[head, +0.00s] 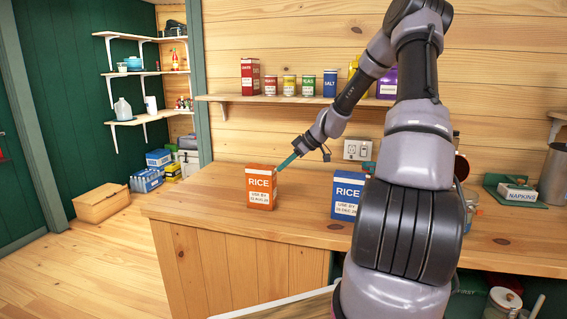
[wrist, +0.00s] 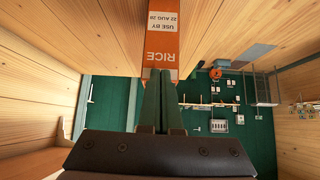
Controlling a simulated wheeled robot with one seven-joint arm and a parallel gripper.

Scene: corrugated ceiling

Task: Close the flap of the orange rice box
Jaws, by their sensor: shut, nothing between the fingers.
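The orange rice box (head: 260,188) stands upright on the left part of the wooden counter (head: 205,187). Its label faces the head camera, with RICE and a use-by date on it. My gripper (head: 282,165) is at the box's upper right edge, coming down from the upper right, with its green fingers together and empty. In the wrist view the picture is upside down; the box (wrist: 162,35) is straight ahead of the closed fingertips (wrist: 160,73), which overlap its top edge. I cannot tell whether they touch it. The flap's position is too small to make out.
A blue rice box (head: 346,195) stands to the right on the counter, partly behind my arm. A shelf (head: 300,99) with several boxes and tins runs along the wall above. A wall socket (head: 357,150) is behind. The counter left of the orange box is clear.

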